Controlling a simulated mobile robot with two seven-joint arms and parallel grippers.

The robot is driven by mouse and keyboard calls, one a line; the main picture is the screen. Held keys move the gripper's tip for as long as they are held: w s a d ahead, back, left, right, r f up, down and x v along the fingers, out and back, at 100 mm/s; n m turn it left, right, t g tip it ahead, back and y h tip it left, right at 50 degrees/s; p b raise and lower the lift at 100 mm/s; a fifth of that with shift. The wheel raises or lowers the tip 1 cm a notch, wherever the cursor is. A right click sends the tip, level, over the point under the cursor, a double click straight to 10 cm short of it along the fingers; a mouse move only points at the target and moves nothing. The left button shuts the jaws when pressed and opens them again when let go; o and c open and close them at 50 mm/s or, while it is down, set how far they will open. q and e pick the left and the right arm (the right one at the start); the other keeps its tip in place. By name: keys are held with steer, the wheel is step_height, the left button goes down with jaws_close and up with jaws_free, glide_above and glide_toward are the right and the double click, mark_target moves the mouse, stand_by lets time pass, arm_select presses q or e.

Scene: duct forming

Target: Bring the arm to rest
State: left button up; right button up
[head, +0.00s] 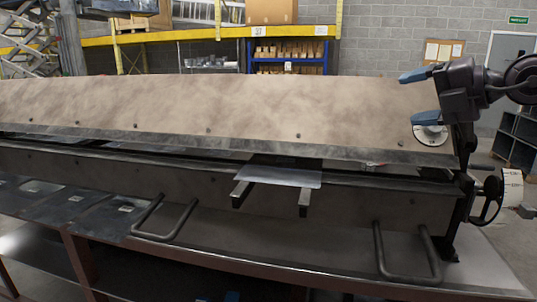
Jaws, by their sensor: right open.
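My right gripper (420,97) is at the right, with its arm coming in from the right edge. Its two blue-tipped fingers point left and are spread apart, with nothing seen between them. They are in front of the right end of the bending machine's large tan upper beam (220,105). I cannot tell whether they touch it. A thin grey metal sheet (278,177) sticks out of the machine's front slot, resting over two dark support arms (241,194). My left gripper is not seen.
Two bent handles, left (165,236) and right (408,277), stick out from the machine's lower front. Flat dark sheets (70,205) lie at the left. A white dial (513,186) is at the machine's right end. Shelving with boxes (288,50) stands behind.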

steer(key=s+a+f+n+y, duration=0.1)
steer(key=a+f+y, duration=0.35)
steer(key=y, duration=0.35)
steer(key=s+d+f+m+t+h, duration=0.1)
steer(key=d+f+m+t+h, duration=0.1)
steer(key=f+m+h, duration=0.65)
steer(key=s+d+f+m+t+h, duration=0.1)
steer(key=s+d+f+m+t, duration=0.15)
steer(key=f+m, duration=0.7)
steer(key=s+d+f+m+t+h, duration=0.1)
steer(key=f+m+t+h, duration=0.3)
steer(key=f, duration=1)
steer(key=s+f+m+g+h, duration=0.4)
steer(key=s+f+m+g, duration=0.4)
steer(key=s+f, duration=1.6)
steer(key=shift+s+a+f, duration=0.2)
steer(key=shift+s+a, duration=0.25)
steer(key=shift+s, duration=0.6)
